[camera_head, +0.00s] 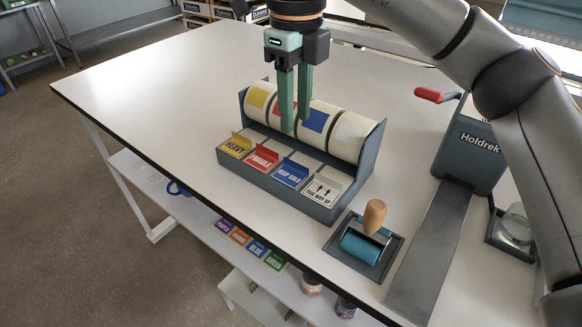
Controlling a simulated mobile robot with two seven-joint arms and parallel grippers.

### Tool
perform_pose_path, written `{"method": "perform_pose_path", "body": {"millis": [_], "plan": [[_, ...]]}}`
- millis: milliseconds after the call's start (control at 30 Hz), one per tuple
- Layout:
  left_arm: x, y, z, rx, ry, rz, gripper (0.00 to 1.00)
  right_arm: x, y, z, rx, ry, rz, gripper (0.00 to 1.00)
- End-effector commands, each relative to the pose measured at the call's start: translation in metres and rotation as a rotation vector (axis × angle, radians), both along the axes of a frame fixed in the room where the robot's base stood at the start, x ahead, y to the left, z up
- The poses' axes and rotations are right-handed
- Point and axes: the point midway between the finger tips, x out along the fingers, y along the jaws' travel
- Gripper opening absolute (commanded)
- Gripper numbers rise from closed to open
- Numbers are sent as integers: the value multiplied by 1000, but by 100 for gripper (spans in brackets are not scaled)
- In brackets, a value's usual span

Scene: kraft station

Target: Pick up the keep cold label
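The keep cold label (290,172) is a blue tab with white text, third from the left in the front row of the label dispenser (262,178). It has a raised blue flap at its back edge. My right gripper (295,122) hangs pointing down above the dispenser, in front of the rolls in the picture. Its two green fingers are apart with nothing seen between them. It is above and behind the keep cold label, not touching it. My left gripper is not in view.
Yellow HEAVY (237,145), red FRAGILE (262,158) and white arrow (326,187) labels share the row. A roller with a wooden handle (375,217) sits in a tray in front. The Holdrek device (472,150) stands at right. The table's left side (150,90) is clear.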

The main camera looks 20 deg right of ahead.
Motion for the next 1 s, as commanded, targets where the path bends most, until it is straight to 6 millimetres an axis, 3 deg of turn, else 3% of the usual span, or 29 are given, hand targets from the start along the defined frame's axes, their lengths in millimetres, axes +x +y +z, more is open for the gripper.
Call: {"method": "perform_pose_path", "body": {"millis": [33, 200, 467, 733, 1000], "plan": [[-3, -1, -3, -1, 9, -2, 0, 0, -1, -13, -1, 3, 0, 39], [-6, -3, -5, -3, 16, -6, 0, 0, -1, -39, 0, 3, -1, 39], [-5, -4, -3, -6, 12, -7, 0, 0, -2, -55, 2, 1, -1, 39], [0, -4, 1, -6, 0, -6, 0, 2, -9, -93, 2, 4, 0, 39], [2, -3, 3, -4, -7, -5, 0, 2, -8, -100, 1, 0, 0, 39]]}}
